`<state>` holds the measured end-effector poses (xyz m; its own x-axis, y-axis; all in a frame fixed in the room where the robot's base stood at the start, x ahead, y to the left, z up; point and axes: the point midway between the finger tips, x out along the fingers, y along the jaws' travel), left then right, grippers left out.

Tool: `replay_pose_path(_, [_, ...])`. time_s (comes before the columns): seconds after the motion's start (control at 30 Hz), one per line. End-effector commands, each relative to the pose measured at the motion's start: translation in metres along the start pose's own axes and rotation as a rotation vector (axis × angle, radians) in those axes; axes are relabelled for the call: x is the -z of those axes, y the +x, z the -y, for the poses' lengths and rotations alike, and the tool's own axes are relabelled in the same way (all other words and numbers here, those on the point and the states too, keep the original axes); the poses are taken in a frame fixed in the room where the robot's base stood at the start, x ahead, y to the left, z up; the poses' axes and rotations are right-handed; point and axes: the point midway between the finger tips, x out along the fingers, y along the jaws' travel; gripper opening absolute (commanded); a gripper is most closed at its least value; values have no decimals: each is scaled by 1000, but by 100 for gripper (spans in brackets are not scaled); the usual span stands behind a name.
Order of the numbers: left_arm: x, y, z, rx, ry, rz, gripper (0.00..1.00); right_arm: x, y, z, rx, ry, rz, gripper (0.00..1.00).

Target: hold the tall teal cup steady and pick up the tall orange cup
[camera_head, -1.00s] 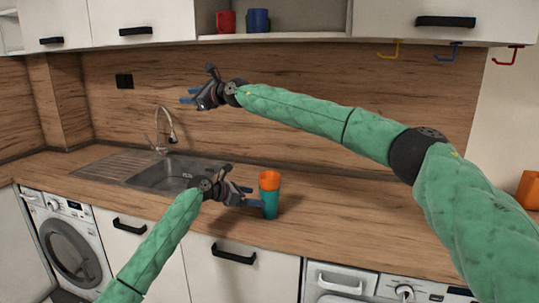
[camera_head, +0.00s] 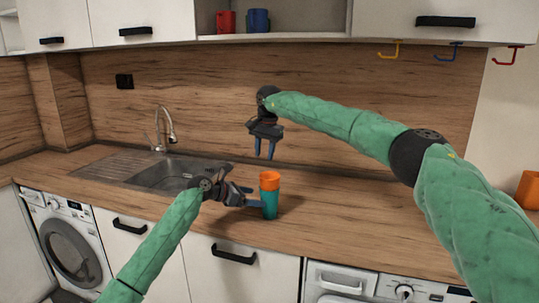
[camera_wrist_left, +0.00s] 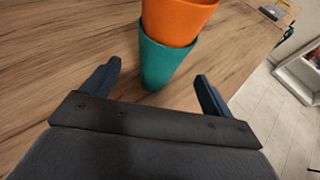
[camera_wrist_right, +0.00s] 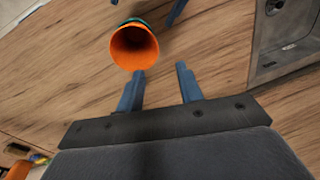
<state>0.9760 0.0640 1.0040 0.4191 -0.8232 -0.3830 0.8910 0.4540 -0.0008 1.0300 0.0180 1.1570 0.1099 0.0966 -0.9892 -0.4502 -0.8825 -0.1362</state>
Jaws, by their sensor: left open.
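The tall orange cup (camera_head: 269,180) sits nested in the top of the tall teal cup (camera_head: 269,204), which stands upright on the wooden counter. My left gripper (camera_head: 256,197) is open at the left of the teal cup. In the left wrist view the teal cup (camera_wrist_left: 160,64) stands between and just beyond the open fingers, with the orange cup (camera_wrist_left: 177,20) above. My right gripper (camera_head: 264,149) points down above and behind the cups, fingers apart and empty. In the right wrist view I look down into the orange cup (camera_wrist_right: 134,47), ahead and left of the fingers.
A sink (camera_head: 170,176) with a tap (camera_head: 163,130) lies left of the cups. The splashback (camera_head: 350,110) rises behind. Red (camera_head: 226,21) and blue (camera_head: 258,20) mugs stand on the shelf above. An orange object (camera_head: 530,190) is at far right. The counter right of the cups is clear.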

Motion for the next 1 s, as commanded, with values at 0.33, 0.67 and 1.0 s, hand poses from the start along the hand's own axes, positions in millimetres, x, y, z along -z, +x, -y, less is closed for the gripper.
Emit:
replay_pose_path(0.33, [0, 0, 0, 0, 0, 0, 86, -11, -2, -26, -132, -282, 75, 36])
replay_pose_path(0.67, [-1, 27, 0, 1, 0, 0, 86, -11, -2, -26, -128, -304, 75, 36])
replay_pose_path(1.0, [0, 69, 0, 0, 0, 0, 86, -11, -2, -26, -128, -303, 75, 36])
